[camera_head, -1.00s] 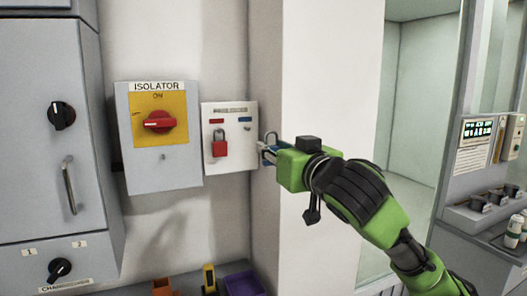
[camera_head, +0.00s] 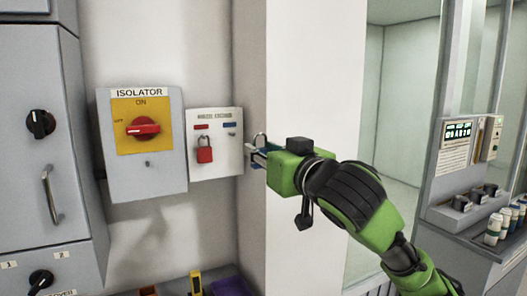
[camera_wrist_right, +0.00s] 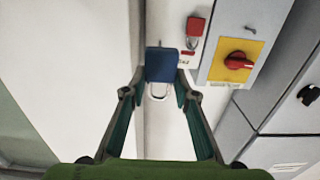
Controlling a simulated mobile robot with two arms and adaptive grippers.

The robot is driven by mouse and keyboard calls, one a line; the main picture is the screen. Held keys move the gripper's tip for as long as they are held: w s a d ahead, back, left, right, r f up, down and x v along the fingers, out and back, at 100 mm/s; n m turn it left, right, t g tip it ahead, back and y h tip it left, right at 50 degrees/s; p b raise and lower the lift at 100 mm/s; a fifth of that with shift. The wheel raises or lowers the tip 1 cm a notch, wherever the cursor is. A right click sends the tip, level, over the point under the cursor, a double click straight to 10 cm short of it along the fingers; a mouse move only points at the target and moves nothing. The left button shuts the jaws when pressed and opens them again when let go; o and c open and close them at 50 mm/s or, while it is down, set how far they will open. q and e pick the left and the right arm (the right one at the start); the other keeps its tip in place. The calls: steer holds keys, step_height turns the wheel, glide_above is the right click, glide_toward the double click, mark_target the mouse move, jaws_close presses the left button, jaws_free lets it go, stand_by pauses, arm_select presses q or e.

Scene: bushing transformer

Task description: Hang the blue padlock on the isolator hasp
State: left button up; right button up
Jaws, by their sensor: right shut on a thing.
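The blue padlock (camera_wrist_right: 162,65) is between the fingertips of my right gripper (camera_wrist_right: 163,92), which is shut on it. Its silver shackle shows in the right wrist view. In the head view the padlock (camera_head: 262,146) is mostly hidden by my right gripper (camera_head: 256,154), with its shackle standing up, just right of the white lock board. The grey isolator box (camera_head: 170,185) is on the wall further left, with a red handle (camera_head: 143,128) on a yellow plate. A small dark fitting (camera_head: 148,164) below that plate may be the hasp. My left gripper is out of view.
The white lock board (camera_head: 217,170) carries a red padlock (camera_head: 204,150) and lies between the isolator and my gripper. A wall corner (camera_head: 251,215) stands close beside the gripper. A grey cabinet (camera_head: 40,150) is at left; small bins are below.

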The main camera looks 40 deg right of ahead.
mark_target(262, 150)
steer(key=shift+s, duration=0.15)
steer(key=shift+v, duration=1.1)
steer(key=shift+b+v, duration=0.7)
steer(key=shift+v, duration=0.3)
steer(key=b+v, duration=0.2)
steer(key=shift+s+b, duration=0.3)
steer(key=shift+b, duration=0.05)
